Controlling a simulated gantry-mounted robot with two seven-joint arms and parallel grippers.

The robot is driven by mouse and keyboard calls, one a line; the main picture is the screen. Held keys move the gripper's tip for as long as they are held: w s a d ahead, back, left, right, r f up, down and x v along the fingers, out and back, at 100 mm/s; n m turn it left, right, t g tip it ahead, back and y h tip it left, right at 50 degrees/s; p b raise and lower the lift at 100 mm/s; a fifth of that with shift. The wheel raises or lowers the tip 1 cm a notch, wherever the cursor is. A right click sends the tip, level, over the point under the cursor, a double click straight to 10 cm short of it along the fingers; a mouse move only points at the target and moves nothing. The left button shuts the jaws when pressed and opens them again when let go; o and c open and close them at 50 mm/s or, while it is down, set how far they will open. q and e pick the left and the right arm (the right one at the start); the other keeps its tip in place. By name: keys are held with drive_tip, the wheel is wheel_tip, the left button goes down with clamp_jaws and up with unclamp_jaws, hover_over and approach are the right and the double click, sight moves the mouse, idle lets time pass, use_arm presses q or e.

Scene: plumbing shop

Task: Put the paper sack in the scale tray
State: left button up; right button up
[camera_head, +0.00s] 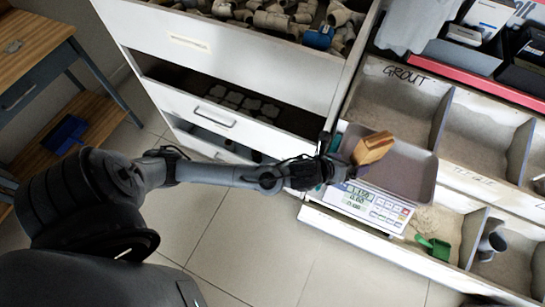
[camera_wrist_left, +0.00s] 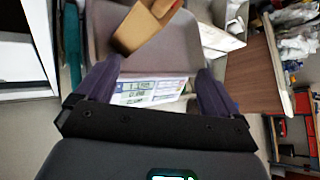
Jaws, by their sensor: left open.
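The brown paper sack (camera_head: 373,148) is at the left part of the grey scale tray (camera_head: 418,168), tilted; I cannot tell whether it rests fully on the tray floor. In the left wrist view the sack (camera_wrist_left: 137,28) lies at the top, beyond the fingertips, over the tray (camera_wrist_left: 185,45). My left gripper (camera_head: 335,165) is beside the sack at the tray's left edge. In the left wrist view its two fingers (camera_wrist_left: 158,72) are wide apart with nothing between them. The scale's lit display and keypad (camera_head: 368,204) face the front. My right gripper is not in view.
The scale stands among bins of grey powder, one marked GROUT (camera_head: 398,97). A green scoop (camera_head: 434,247) and a grey pipe piece (camera_head: 491,243) lie in front bins. Open drawers with fittings (camera_head: 290,18) are at the upper left. A wooden bench (camera_head: 30,45) stands far left.

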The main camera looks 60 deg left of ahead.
use_arm(q)
drive_tip(key=s+a+f+n+g, duration=0.1)
drive_tip(key=s+n+g, duration=0.1)
drive_tip(key=s+n, duration=0.6)
drive_tip(key=s+a+f+n+g, duration=0.1)
drive_tip(key=s+n+g, duration=0.2)
drive_tip(key=s+n, duration=0.6)
drive_tip(key=s+a+f+n+g+y, duration=0.1)
drive_tip(key=s+n+g, duration=0.2)
drive_tip(key=s+n, duration=0.5)
drive_tip(key=n, duration=0.3)
drive_tip(key=shift+s+a+f, duration=0.2)
drive_tip(key=shift+f, duration=0.2)
wheel_tip(320, 180, up, 51)
drive_tip(key=p, duration=5.1)
wheel_tip(320, 180, down, 75)
drive_tip(key=b, duration=7.5)
